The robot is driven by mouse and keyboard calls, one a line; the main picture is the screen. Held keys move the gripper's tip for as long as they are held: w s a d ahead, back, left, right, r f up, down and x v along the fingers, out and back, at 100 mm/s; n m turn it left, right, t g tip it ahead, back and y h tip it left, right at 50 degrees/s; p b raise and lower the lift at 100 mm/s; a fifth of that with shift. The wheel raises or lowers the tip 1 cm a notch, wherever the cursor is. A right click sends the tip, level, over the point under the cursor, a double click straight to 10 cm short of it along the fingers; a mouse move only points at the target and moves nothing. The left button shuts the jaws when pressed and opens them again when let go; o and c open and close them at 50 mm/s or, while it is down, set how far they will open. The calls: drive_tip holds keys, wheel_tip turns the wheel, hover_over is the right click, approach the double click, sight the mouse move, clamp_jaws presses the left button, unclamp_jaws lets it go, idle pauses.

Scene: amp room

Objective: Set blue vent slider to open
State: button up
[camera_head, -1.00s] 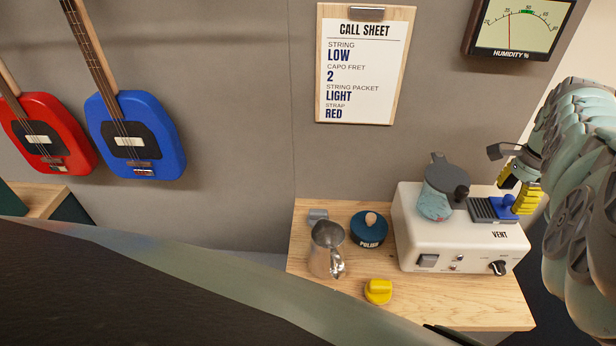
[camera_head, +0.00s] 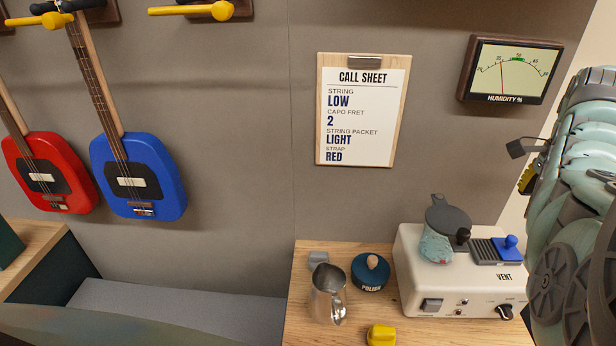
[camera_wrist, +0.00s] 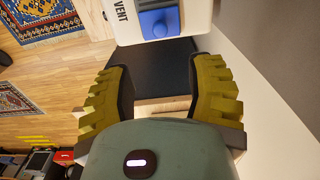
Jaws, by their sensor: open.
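The blue vent slider (camera_head: 509,247) sits at the right end of its dark ridged track (camera_head: 488,251), on top of the white humidifier box (camera_head: 460,287) marked VENT. In the wrist view the blue slider (camera_wrist: 158,22) shows at the top, beyond the fingertips and touched by neither. My gripper (camera_wrist: 160,82) is open and empty, its two yellow ridged fingers spread apart. In the head view only part of my gripper (camera_head: 528,172) shows, above the slider and partly hidden by my arm.
A metal pitcher (camera_head: 327,293), a blue polish tin (camera_head: 370,272) and a yellow piece (camera_head: 381,335) sit on the wooden table (camera_head: 300,275). The wall holds a call sheet (camera_head: 362,110) and humidity meter (camera_head: 512,70).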

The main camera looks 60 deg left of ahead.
drive_tip(key=shift+a+r, duration=0.2)
drive_tip(key=shift+r, duration=0.35)
drive_tip(key=shift+f, duration=0.1)
